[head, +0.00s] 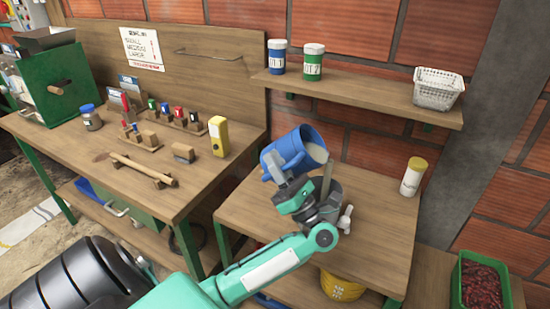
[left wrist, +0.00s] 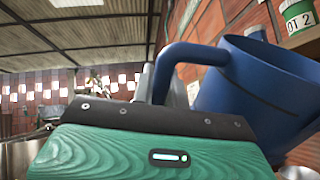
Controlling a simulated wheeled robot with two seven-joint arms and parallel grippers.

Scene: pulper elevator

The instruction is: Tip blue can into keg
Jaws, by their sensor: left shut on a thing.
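The blue can (head: 288,153) is tipped over to the right above the small table, its open mouth facing right and pale inside. My left gripper (head: 290,189) is shut on its handle; the left wrist view shows the handle (left wrist: 190,55) at the jaws and the can body (left wrist: 255,95) to the right. A grey metal vessel (head: 337,190), apparently the keg, stands below the mouth, partly hidden by my gripper and wrist. A thin greyish strip (head: 326,178) runs down from the can's lip toward it; I cannot tell surely whether it is liquid. My right gripper is not in view.
The workbench (head: 90,165) at left holds tools and a yellow box (head: 218,136).

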